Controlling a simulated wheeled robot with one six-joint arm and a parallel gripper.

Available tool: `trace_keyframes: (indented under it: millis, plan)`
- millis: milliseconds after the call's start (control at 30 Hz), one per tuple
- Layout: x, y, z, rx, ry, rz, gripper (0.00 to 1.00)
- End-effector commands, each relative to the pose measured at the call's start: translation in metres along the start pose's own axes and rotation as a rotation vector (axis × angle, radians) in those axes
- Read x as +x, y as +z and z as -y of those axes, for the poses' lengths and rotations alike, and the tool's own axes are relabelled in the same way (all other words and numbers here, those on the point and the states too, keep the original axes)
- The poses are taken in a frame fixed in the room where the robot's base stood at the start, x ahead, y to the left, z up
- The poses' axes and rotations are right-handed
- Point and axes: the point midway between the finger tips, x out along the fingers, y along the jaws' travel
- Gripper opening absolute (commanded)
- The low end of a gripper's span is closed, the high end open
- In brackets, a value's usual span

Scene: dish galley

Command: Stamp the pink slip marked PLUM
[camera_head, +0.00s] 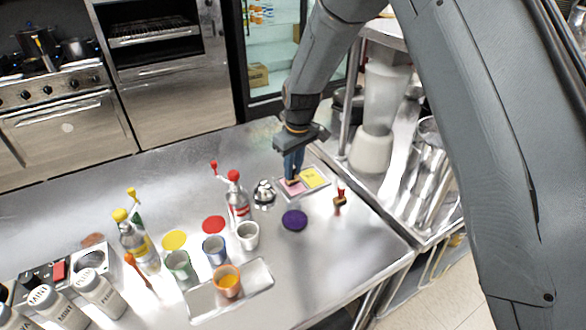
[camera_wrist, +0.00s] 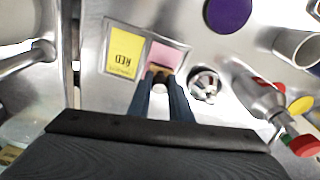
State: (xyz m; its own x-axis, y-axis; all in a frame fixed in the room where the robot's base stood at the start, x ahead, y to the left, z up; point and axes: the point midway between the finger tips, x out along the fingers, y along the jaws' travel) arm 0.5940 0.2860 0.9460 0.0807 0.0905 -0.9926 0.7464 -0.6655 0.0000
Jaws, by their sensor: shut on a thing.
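A pink slip (camera_head: 290,187) lies on a thin grey tray (camera_head: 318,192) beside a yellow slip (camera_head: 314,177). In the wrist view the pink slip (camera_wrist: 168,56) sits right of the yellow slip (camera_wrist: 125,52), which reads RED upside down. No word on the pink slip is readable. My gripper (camera_head: 293,178) points down over the pink slip, shut on a small brown stamp (camera_wrist: 158,69) between its blue fingertips. The stamp is mostly hidden, and I cannot tell whether it touches the slip. Another stamp with a red handle (camera_head: 340,199) stands right of the tray.
A purple disc (camera_head: 294,220) lies in front of the tray. A silver bell-like thing (camera_head: 264,194) and a red-topped bottle (camera_head: 237,200) stand close on the left. Red and yellow discs, several cups and a tray (camera_head: 250,297) fill the front. The counter behind is clear.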

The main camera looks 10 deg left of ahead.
Motion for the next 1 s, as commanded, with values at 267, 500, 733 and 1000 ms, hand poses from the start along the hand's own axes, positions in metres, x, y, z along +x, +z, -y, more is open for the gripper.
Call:
trace_keyframes:
  millis: [267,500,733,1000]
  plan:
    - [0.003,0.0,0.0,0.0,0.0,0.0,0.04]
    - [0.005,0.001,0.0,0.0,0.0,0.0,0.04]
    - [0.008,0.001,0.0,0.0,0.0,0.0,0.04]
    - [0.011,0.001,0.0,0.0,0.0,0.0,0.04]
